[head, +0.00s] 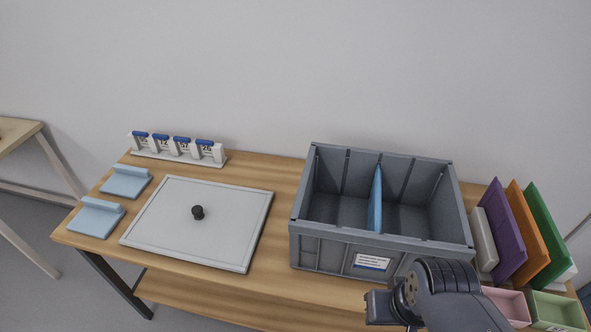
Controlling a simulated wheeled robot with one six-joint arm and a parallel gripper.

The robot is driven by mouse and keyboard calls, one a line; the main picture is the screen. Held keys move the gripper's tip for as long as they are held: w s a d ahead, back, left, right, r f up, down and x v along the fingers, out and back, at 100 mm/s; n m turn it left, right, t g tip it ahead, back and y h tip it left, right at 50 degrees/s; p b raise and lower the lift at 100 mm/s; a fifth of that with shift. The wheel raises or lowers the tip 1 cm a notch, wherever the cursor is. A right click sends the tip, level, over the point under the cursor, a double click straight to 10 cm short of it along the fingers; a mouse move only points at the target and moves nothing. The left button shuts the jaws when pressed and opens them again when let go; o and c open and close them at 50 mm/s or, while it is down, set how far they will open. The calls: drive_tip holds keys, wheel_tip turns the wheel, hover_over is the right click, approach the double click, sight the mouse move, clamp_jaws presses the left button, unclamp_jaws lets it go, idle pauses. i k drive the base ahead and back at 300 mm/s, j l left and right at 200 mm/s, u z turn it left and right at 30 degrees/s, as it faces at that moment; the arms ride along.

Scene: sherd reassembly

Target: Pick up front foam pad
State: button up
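Two light blue foam pads, each with a raised bar along its back edge, lie at the left end of the wooden table. The front foam pad (96,219) lies near the table's left front corner, left of the grey lidded panel. The back foam pad (126,183) lies behind it, a small gap apart. Part of my dark arm shows at the bottom right, in front of the grey crate and far to the right of the pads. My gripper's fingers do not show, so nothing can be seen in them.
A flat grey panel (165,222) with a black knob lies right of the pads. Behind stands a white rack (179,159) with numbered, blue-topped holders. A grey crate (318,250) with a blue divider (376,199) stands at centre right. Coloured boards (503,232) and small bins (556,310) are far right.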

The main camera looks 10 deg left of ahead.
sight(97, 219)
drive_tip(key=u, duration=2.1)
